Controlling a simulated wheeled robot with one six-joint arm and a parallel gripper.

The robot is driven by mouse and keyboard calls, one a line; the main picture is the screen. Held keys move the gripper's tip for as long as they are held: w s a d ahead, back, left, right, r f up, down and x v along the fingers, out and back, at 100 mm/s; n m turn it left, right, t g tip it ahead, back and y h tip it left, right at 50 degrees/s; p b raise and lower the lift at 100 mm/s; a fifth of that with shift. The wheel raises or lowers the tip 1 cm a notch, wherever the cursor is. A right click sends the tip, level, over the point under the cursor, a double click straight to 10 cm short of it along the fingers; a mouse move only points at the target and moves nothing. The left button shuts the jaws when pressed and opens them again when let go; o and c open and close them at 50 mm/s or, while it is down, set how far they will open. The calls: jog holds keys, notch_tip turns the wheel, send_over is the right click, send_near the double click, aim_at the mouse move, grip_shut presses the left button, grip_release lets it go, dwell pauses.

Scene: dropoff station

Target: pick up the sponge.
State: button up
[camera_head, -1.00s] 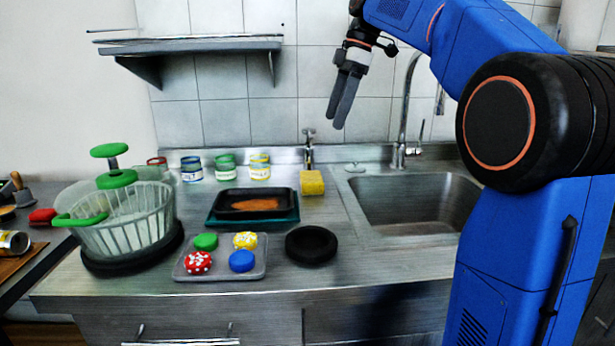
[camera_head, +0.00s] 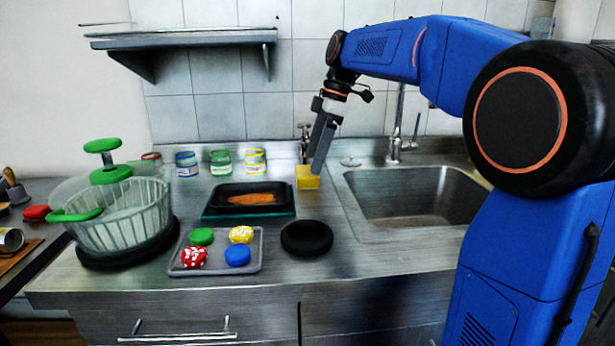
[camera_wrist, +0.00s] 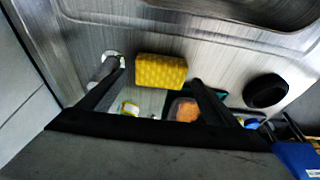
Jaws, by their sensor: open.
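The yellow sponge (camera_head: 307,178) rests on the steel counter between the black tray and the sink. My gripper (camera_head: 316,168) is lowered close to it, and its fingers cover part of the sponge's right side in the head view. In the wrist view the sponge (camera_wrist: 161,71) lies between the two finger lines, beyond the fingertips. My gripper (camera_wrist: 155,85) is open there, with nothing held between the fingers. Whether a finger touches the sponge cannot be told.
The sink (camera_head: 415,197) is to the right. A black tray (camera_head: 222,206), a round black dish (camera_head: 306,238) and a grey tray (camera_head: 215,268) with several coloured items are left and front. Jars (camera_head: 220,163) line the wall.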

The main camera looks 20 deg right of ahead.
aim_at(308, 171)
jog(key=shift+x, duration=2.2)
jog(key=shift+s+a, duration=0.1)
jog(key=shift+a, duration=0.05)
jog(key=c, duration=0.9)
jog(key=shift+r, duration=0.15)
jog(key=shift+r, duration=0.2)
jog(key=s, duration=0.2)
jog(key=s+a, duration=0.1)
jog(key=s, duration=0.5)
jog(key=shift+a+r, duration=0.3)
jog(key=shift+r, duration=0.05)
notch_tip(308, 171, up, 14)
jog(key=shift+f, duration=0.15)
